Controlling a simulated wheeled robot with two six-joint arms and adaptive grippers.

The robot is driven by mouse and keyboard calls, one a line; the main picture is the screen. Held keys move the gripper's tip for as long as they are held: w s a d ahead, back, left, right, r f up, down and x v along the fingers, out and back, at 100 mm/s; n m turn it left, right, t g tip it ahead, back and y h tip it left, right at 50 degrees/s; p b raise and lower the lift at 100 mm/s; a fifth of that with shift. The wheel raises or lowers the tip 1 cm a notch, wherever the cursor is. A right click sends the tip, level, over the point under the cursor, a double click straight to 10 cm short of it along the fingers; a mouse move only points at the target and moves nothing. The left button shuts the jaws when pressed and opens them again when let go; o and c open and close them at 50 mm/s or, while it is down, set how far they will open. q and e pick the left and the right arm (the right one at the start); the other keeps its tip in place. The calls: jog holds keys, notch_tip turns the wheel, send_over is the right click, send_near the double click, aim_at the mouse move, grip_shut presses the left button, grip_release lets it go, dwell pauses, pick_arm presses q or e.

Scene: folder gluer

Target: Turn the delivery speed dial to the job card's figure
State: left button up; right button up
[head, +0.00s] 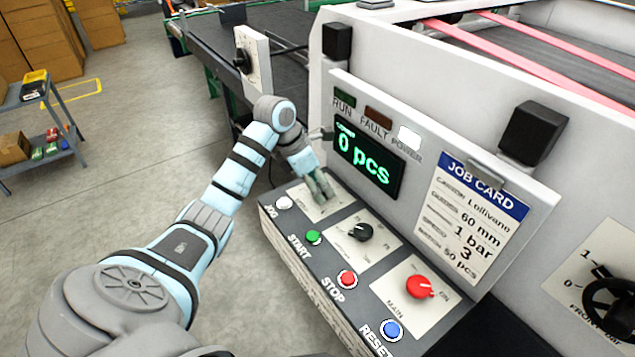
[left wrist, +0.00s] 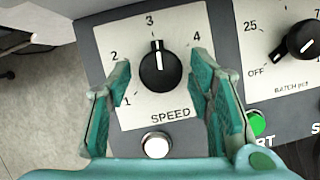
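The dial marked SPEED (left wrist: 159,68) is a black knob on a white plate with figures 1 to 4. Its white pointer line points up, at about the 3. My left gripper (head: 321,188) is over the console's upper left plate and hides this dial in the head view. In the left wrist view its green fingers stand open on either side of the knob, with a visible gap at each side. The job card (head: 470,222) is clipped to the panel, with rows reading Lollivano, 60 mm, 1 bar, 3 and 50 pcs. My right gripper is not in view.
On the console are the batch dial (head: 360,232), the red main switch (head: 419,287), and green start (head: 313,237), red stop (head: 347,279) and blue reset (head: 392,329) buttons. A display (head: 368,163) reads 0 pcs. A separate black knob plate (head: 253,58) stands by the conveyor.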

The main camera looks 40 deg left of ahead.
aim_at(308, 201)
pick_arm(q)
jog(key=c, duration=0.8)
jog(key=shift+d+r+n+p, duration=0.15)
jog(key=shift+n+p, duration=0.15)
jog(key=shift+n, duration=0.2)
jog(key=o, duration=1.2)
jog(key=shift+c, duration=0.2)
jog(key=v, duration=0.7)
jog(key=shift+s+r, duration=0.15)
jog(key=shift+s, duration=0.05)
